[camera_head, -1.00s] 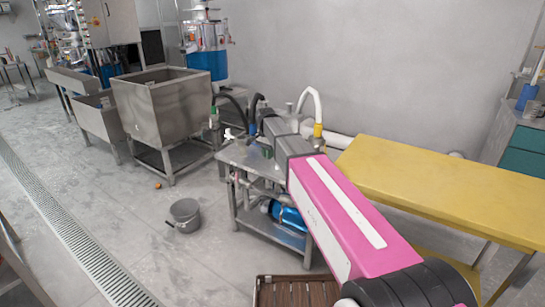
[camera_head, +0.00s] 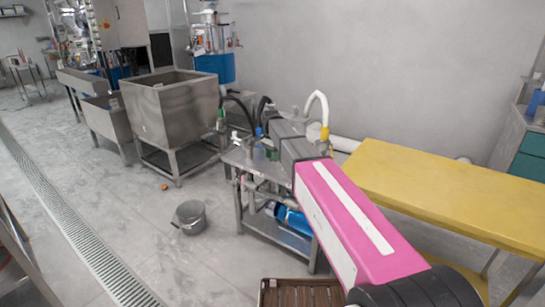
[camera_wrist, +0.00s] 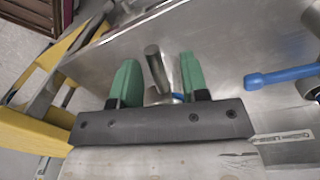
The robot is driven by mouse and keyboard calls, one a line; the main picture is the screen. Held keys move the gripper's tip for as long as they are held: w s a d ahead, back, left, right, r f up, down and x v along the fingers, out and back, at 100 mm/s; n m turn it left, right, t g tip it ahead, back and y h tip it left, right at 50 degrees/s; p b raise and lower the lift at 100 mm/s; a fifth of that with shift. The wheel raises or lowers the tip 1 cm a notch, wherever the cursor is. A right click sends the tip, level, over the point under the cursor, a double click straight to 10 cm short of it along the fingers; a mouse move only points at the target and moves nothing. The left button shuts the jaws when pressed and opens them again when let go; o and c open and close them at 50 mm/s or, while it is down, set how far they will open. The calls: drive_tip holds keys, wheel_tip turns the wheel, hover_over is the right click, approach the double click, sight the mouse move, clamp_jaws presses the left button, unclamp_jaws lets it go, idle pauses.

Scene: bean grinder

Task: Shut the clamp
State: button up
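My gripper (camera_wrist: 157,68) has two green fingers spread apart over the metal table (camera_wrist: 222,40). A short grey metal rod (camera_wrist: 155,65) stands tilted in the gap between the fingers, narrower than the gap. A bit of blue shows at its foot, mostly hidden by my gripper. I cannot tell whether the rod is part of the clamp. A blue lever (camera_wrist: 282,77) lies to the right of the fingers, apart from them. In the head view my arm reaches over the metal table (camera_head: 240,160), and my fingers cannot be made out there.
A yellow table (camera_head: 440,190) stands right of the metal table. A steel tub (camera_head: 172,108) is behind to the left, and a grey bucket (camera_head: 189,215) is on the floor. A blue motor (camera_head: 292,218) sits under the metal table. Hoses (camera_head: 318,108) rise behind my arm.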

wheel_tip(320, 180, up, 11)
drive_tip(key=shift+w+a, duration=0.2)
drive_tip(key=shift+w, duration=0.05)
idle(0.4)
drive_tip(key=shift+f, duration=0.1)
